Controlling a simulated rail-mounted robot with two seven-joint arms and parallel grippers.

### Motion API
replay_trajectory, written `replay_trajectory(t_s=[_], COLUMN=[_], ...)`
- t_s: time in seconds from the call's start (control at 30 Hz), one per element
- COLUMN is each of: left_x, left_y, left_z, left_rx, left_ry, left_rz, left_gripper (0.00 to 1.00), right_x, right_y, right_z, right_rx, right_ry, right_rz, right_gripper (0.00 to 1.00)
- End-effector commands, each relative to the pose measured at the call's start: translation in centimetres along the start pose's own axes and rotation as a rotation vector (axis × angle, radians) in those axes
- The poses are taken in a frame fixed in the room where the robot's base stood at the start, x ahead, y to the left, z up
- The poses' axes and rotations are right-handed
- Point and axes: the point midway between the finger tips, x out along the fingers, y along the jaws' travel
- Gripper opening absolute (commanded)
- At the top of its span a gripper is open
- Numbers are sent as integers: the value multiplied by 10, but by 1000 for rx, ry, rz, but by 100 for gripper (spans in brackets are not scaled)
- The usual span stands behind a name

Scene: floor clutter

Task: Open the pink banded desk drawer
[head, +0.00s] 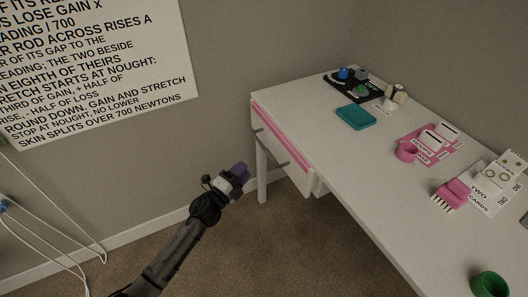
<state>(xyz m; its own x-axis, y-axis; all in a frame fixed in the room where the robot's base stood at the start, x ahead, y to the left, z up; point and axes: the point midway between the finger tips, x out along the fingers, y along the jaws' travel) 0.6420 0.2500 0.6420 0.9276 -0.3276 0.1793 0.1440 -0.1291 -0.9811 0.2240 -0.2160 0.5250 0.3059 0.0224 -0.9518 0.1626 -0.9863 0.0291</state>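The white desk (330,135) stands against the wall at the right. A drawer front with a pink band (275,135) is on its near left side, below the desktop. A dark handle (282,164) sticks out from this front. I cannot tell for certain whether the drawer is fully closed. My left gripper (240,172), with a purple part at its tip, is left of and below the drawer front, apparently apart from the handle. Whether its fingers are open or shut is not clear. My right gripper is not in view.
White cables (50,245) hang at the left. Carpet below is open.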

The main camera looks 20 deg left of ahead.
Motion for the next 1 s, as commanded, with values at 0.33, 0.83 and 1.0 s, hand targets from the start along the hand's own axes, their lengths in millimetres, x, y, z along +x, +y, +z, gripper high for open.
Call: replay_trajectory(t_s=[0.33, 0.83, 1.0], left_x=[66, 112, 113], left_y=[2, 0, 0], left_z=[0, 0, 0], left_rx=[-1, -3, -3], left_ry=[-1, -1, -1], left_rz=[-2, 0, 0], left_gripper=[38, 38, 38], right_x=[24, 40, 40], right_y=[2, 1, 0], right_z=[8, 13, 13], right_rx=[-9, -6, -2], right_ry=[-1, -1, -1], right_rz=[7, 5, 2], right_gripper=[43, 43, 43])
